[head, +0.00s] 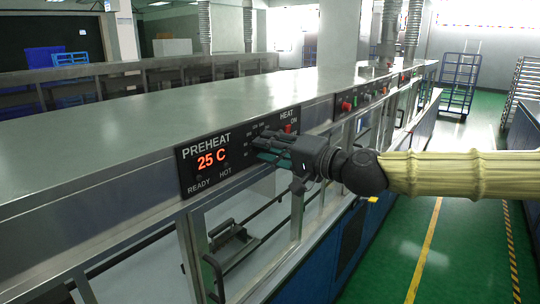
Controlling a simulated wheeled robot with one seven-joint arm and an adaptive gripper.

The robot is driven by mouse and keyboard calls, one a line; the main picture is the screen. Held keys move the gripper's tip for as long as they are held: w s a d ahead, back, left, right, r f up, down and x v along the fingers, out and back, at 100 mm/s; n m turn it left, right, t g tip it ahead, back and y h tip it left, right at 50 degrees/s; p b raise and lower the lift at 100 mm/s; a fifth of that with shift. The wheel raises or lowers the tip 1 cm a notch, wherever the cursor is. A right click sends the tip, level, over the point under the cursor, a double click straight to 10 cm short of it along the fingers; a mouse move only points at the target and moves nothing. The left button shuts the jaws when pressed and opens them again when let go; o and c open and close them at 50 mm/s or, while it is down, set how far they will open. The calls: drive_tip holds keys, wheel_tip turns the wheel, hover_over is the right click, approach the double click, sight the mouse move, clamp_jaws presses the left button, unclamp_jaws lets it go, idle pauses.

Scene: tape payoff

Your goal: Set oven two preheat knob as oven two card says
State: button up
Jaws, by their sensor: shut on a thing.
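The oven control panel (232,172) is a black plate on the front of the steel housing, reading PREHEAT with a red 25 C display (212,159). The words READY and HOT stand below the display. My gripper (262,148) reaches in from the right and is shut at the dial marks beside the display, on the preheat knob. The fingers hide the knob, its pointer and part of the scale. A dark teal patch shows between the fingers. The oven two card cannot be made out in this view.
A red HEAT ON control (288,128) sits just right of my gripper. Another panel with a red knob (346,106) is farther along the line. A door handle (230,237) is below. The green aisle floor (400,255) at right is clear.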

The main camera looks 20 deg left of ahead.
drive_tip(key=shift+m+b, duration=0.55)
drive_tip(key=shift+m, duration=0.95)
drive_tip(key=o, duration=1.1)
drive_tip(key=shift+c, duration=0.2)
drive_tip(key=v, duration=1.2)
drive_tip(key=shift+r, duration=0.1)
